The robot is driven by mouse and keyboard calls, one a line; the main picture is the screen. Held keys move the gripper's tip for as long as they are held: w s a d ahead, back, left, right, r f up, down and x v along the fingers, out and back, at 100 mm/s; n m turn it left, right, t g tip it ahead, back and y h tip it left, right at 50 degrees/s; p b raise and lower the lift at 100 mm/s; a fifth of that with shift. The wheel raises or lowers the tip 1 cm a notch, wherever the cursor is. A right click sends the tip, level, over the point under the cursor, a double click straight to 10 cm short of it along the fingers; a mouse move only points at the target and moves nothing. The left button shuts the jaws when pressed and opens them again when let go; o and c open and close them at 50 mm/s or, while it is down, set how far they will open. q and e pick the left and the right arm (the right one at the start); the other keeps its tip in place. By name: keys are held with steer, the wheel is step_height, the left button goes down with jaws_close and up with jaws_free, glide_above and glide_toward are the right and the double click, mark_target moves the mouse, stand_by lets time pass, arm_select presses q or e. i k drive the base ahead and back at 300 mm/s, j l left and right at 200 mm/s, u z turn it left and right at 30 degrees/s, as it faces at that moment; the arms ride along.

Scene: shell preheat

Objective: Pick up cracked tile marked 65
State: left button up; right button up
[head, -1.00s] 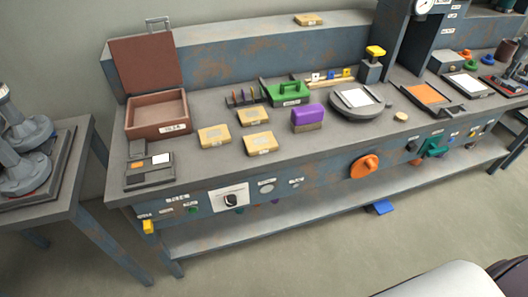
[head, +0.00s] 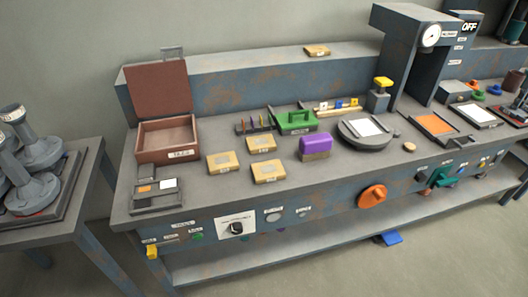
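Three tan tile-like blocks lie on the workbench: a left one (head: 222,160), a back one (head: 261,143) and a front one (head: 268,172). A similar tan block (head: 317,51) lies on the raised back ledge. Each seems to carry a small label, but the marks are too small to read, so I cannot tell which is 65. No crack can be made out. Neither of my grippers is in view.
An open brown box (head: 167,138) stands at the bench's left. A green carrier (head: 296,121), a purple-handled block (head: 315,147) and a round grey plate (head: 347,136) stand right of the tiles. An orange knob (head: 372,196) protrudes from the front.

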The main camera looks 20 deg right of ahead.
mark_target(223, 163)
steer(key=i+j+z, duration=0.2)
steer(key=i+j, duration=0.2)
steer(key=j, duration=0.25)
steer(key=i+j+z, duration=0.1)
steer(key=j, duration=0.25)
steer(key=i+j+z, duration=0.15)
steer(key=i+j, duration=0.1)
steer(key=j, duration=0.1)
